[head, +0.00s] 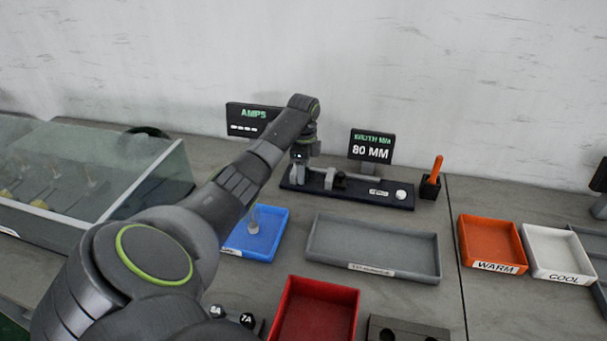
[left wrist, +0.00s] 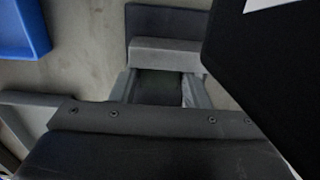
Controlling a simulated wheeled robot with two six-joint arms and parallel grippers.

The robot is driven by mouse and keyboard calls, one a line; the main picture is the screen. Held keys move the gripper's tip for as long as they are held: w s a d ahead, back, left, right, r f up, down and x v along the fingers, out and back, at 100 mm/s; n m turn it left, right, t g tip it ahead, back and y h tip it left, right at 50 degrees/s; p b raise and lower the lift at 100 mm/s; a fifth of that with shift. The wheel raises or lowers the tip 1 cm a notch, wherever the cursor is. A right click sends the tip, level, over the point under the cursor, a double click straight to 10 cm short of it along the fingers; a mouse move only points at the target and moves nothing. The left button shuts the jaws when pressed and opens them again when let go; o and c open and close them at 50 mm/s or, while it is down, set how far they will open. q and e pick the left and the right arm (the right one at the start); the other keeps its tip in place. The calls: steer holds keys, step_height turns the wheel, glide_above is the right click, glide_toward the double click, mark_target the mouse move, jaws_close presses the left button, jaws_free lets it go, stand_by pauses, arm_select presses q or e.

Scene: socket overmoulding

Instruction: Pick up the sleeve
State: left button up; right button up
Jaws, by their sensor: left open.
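I cannot pick out the sleeve for certain in either view. My left gripper (head: 301,172) is over the left end of the black gauge base (head: 368,194), beside the gauge's grey and black upright parts. In the left wrist view, the open fingers (left wrist: 158,90) stand either side of a dark surface, with a grey block (left wrist: 165,55) just beyond. Whether anything lies between the fingers is too dark to tell. A small pale piece (head: 253,227) stands in the blue tray (head: 276,251). My right gripper is not in view.
The "80 MM" display (head: 371,146) stands behind the gauge; the "AMPS" display (head: 250,117) is behind my arm. A grey tray (head: 322,256), red tray (head: 347,316), orange WARM tray (head: 494,266) and white COOL tray (head: 558,276) lie in front and right. A glass-walled case (head: 150,185) is left.

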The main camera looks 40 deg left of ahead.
arm_select(q)
steer(key=c, duration=0.7)
steer(key=shift+r, duration=0.15)
